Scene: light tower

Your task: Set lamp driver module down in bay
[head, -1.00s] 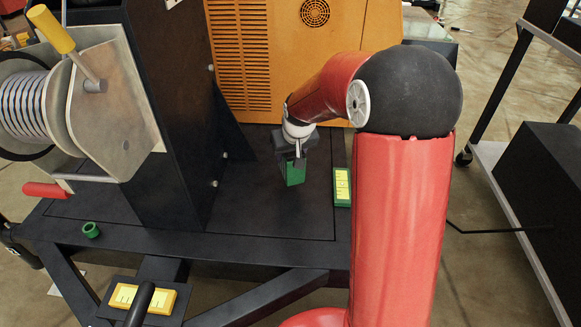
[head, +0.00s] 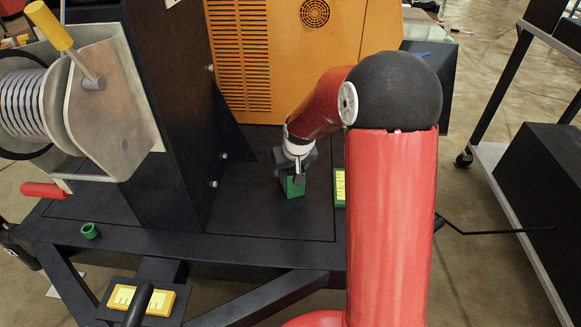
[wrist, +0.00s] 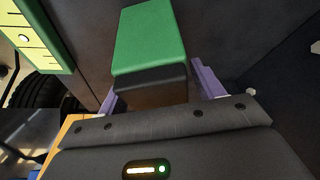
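The lamp driver module appears to be the green block (head: 291,187) below my gripper in the head view. In the wrist view the block (wrist: 150,42) has a green body and a dark end. My gripper (head: 296,175) points down over the black deck (head: 250,215). In the wrist view its purple fingers lie on either side of the dark end, their tips close against it, and the gripper appears shut on the module. I cannot tell whether the block's underside touches the deck. No bay can be made out clearly; the area under the block is hidden.
A green-edged yellow panel (head: 340,187) lies right of the block, partly behind my arm. A black upright (head: 165,120) with a cable drum (head: 25,105) stands left. An orange cabinet (head: 285,60) stands behind. A small green ring (head: 90,230) lies at front left.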

